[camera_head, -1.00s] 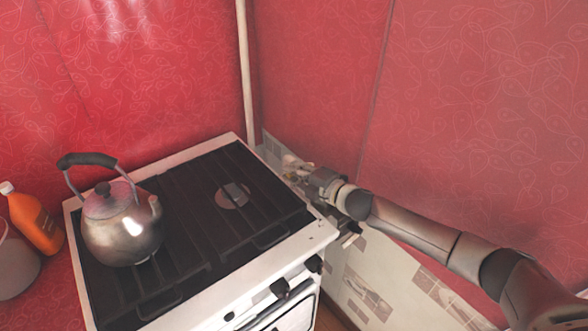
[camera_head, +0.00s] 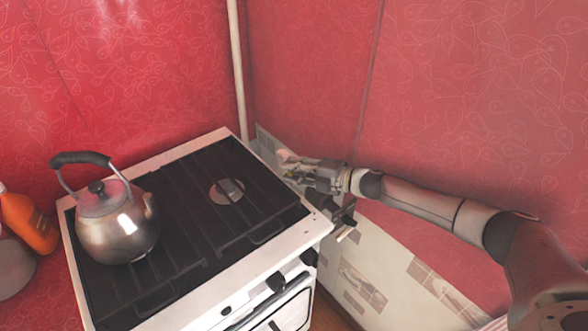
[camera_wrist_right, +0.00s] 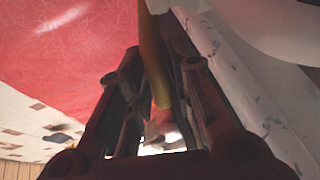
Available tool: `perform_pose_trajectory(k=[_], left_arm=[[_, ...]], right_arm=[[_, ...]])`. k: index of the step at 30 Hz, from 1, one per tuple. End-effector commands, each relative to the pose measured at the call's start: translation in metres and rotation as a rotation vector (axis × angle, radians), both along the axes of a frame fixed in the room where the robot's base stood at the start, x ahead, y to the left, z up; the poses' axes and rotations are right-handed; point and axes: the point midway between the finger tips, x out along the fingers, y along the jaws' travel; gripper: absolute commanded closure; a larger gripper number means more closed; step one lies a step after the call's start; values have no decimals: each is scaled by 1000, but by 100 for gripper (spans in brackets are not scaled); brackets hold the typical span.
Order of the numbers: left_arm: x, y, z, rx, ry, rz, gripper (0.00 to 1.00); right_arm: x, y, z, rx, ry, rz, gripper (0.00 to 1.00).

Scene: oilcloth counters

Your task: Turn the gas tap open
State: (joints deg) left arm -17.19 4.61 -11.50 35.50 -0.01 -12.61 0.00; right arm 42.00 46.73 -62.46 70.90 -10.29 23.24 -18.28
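My right gripper (camera_head: 303,172) is behind the right edge of the stove, low in the corner by the red wall. A small yellowish part shows at its fingers in the head view, too small to make out. In the right wrist view the two dark fingers (camera_wrist_right: 158,75) stand apart. A yellow bar (camera_wrist_right: 155,65), perhaps the gas pipe or tap handle, lies between them, nearer the right finger. I cannot tell whether it touches. The gas tap itself is not clearly seen and is probably hidden by the gripper. My left gripper is not in view.
The white stove (camera_head: 170,150) with its black grate is left of the gripper. A metal kettle (camera_head: 118,235) stands on it. A pale vertical pipe (camera_head: 238,75) runs up the corner. An orange bottle (camera_head: 32,225) is at the far left. The red wall is close behind my right arm.

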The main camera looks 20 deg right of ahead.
Motion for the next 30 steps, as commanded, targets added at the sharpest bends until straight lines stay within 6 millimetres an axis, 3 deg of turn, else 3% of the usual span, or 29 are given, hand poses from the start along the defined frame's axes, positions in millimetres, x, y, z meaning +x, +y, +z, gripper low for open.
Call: perform_pose_trajectory(k=[19,30], left_arm=[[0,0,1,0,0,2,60],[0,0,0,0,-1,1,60]], right_arm=[[1,2,1,3,-1,-14,64],[10,12,-2,6,-2,-204,64]])
